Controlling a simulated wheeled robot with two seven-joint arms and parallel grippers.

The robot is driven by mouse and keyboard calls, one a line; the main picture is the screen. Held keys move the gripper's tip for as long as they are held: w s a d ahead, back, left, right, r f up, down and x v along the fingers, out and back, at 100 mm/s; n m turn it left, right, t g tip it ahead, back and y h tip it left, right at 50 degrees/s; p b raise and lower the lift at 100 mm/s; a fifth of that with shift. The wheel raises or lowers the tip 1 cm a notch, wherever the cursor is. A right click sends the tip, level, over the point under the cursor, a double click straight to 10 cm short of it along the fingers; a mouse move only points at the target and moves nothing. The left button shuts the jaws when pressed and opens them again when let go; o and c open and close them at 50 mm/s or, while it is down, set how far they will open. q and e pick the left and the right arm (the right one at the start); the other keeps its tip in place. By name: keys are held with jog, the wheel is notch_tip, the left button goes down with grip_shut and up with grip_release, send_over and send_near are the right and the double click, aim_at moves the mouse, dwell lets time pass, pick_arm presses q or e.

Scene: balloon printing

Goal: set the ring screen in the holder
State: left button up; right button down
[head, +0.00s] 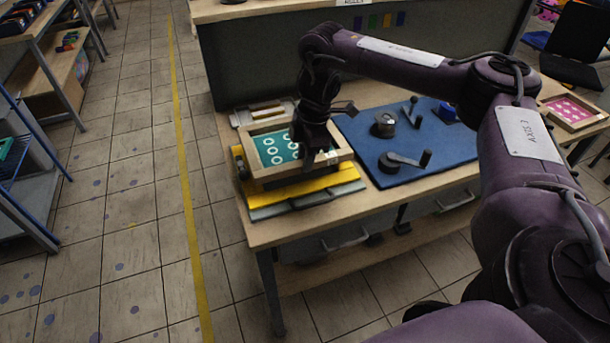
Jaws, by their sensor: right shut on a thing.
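The ring screen (272,150) is a wooden frame with a teal mesh that bears pale rings. It is over the yellow and grey holder (305,190) on the left part of the workbench. I cannot tell whether the frame rests fully on the holder. My right gripper (318,158) points down and is shut on the right part of the screen's frame. The gripper hides part of the mesh and of the frame. My left gripper is not in view.
A blue mat (400,140) with dark hand tools (402,160) lies right of the screen. A pink-patterned screen (570,111) lies on a side table at the right. A grey panel (265,65) stands behind the bench.

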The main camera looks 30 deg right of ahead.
jog(key=shift+s+f, duration=0.15)
jog(key=shift+f, duration=0.5)
notch_tip(320, 180, down, 2)
jog(key=shift+f, duration=0.55)
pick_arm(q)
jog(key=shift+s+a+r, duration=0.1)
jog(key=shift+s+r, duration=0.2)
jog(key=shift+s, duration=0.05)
pick_arm(e)
jog(key=shift+f, duration=0.1)
jog(key=shift+f, duration=0.3)
jog(key=c, duration=1.2)
grip_release()
jog(key=shift+c, duration=0.2)
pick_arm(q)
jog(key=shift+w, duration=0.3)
